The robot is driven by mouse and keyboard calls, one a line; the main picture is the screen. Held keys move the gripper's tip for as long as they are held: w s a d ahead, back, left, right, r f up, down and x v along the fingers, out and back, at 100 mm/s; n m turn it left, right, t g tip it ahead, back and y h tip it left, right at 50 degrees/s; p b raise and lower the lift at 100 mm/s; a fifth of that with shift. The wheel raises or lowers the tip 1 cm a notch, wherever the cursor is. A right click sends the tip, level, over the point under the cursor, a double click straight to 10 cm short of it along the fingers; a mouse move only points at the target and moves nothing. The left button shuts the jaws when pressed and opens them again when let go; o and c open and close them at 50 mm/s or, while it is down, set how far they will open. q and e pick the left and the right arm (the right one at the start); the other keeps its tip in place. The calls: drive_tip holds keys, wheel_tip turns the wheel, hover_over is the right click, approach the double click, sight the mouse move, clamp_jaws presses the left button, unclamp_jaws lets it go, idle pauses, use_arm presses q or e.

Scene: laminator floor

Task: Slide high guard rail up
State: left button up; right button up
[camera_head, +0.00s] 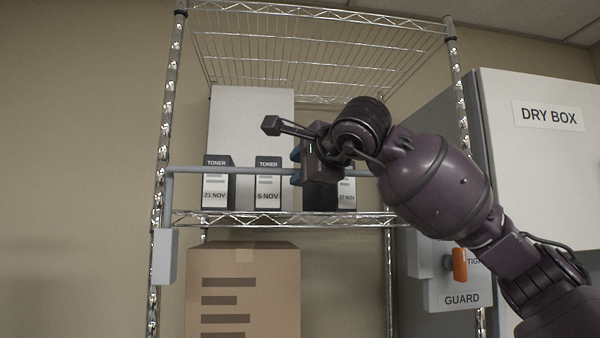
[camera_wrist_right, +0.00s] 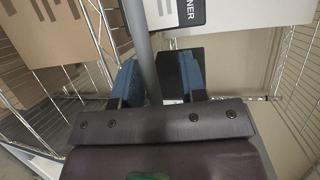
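The guard rail (camera_head: 241,171) is a grey horizontal bar across the front of the wire shelf, in front of the toner boxes. Its left end bends down into a grey block (camera_head: 165,256) on the left post. My right gripper (camera_head: 297,163) is at the rail, right of its middle. In the right wrist view the rail (camera_wrist_right: 140,45) runs between the blue fingers of my right gripper (camera_wrist_right: 160,80). The fingers are apart, with a gap beside the bar. An orange knob (camera_head: 459,264) sits by the GUARD plate (camera_head: 459,297). My left gripper is not in view.
Toner boxes (camera_head: 217,184) stand on the wire shelf (camera_head: 280,219), one partly hidden by my right gripper. A cardboard box (camera_head: 243,290) is below. The dry box (camera_head: 540,160) stands at the right. Another wire shelf (camera_head: 310,50) is above.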

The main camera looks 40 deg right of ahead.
drive_tip(key=shift+s+f, duration=0.15)
drive_tip(key=b+v, duration=0.2)
drive_tip(key=v, duration=0.8)
drive_tip(key=shift+s, duration=0.4)
